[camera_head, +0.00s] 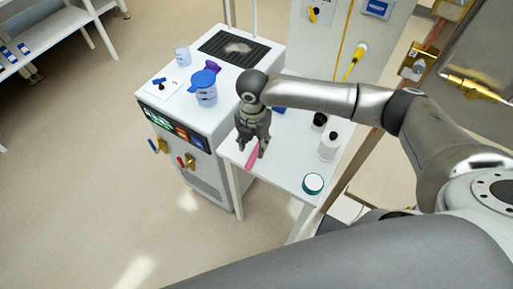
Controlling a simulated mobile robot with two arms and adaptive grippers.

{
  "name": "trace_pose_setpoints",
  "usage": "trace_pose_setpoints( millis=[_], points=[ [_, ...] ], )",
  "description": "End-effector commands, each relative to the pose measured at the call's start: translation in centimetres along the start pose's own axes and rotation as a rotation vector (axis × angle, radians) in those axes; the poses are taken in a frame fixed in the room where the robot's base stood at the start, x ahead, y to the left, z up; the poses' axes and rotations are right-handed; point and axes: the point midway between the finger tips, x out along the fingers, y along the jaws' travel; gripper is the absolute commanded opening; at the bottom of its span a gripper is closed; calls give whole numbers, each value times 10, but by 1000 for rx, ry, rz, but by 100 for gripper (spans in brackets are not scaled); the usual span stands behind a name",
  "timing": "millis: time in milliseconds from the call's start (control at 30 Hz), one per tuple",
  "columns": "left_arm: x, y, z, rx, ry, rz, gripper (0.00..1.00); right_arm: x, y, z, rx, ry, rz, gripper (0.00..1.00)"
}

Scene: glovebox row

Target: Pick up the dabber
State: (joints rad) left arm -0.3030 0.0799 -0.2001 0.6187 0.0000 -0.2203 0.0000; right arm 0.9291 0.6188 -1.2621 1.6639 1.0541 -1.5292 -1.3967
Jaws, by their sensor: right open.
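A slim pink item (252,158), which may be the dabber, is at the front left edge of the small white table (287,172). My right gripper (250,148) points down directly above and at the pink item, with its fingers apart. The fingers hide the item's upper part, and I cannot tell whether they touch it. My left gripper is not in view.
White bottles with black caps (328,146) and a green-rimmed round jar (313,183) stand on the table to the right. A white cabinet (217,118) with a blue-lidded jug (205,91) adjoins it at left. A yellow-handled tool (355,62) hangs behind.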

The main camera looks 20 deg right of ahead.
Motion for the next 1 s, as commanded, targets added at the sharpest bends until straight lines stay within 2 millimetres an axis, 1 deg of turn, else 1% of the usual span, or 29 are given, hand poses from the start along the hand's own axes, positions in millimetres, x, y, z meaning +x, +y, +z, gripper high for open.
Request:
trace_pose_setpoints(
  millis=[33, 100, 200, 300, 533, 567, 867, 1000],
  points=[
    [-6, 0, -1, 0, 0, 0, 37, 5, -2, -3, -1, 3, -5, 41],
    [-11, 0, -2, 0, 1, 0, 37, 16, -2, -4, 0, 2, -5, 41],
    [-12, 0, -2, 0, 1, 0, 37, 32, -2, -4, 1, 1, -3, 41],
    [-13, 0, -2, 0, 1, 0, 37, 40, -2, -4, 0, 0, -2, 41],
    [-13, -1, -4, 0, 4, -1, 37, 42, -2, -4, -1, 0, 0, 41],
    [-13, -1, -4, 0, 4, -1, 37, 42, -2, -4, -1, 0, 0, 40],
    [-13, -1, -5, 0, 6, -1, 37, 42, -2, -3, 0, -1, 0, 1],
    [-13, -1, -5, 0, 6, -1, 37, 42, -2, -3, 0, -1, 0, 0]
  ],
)
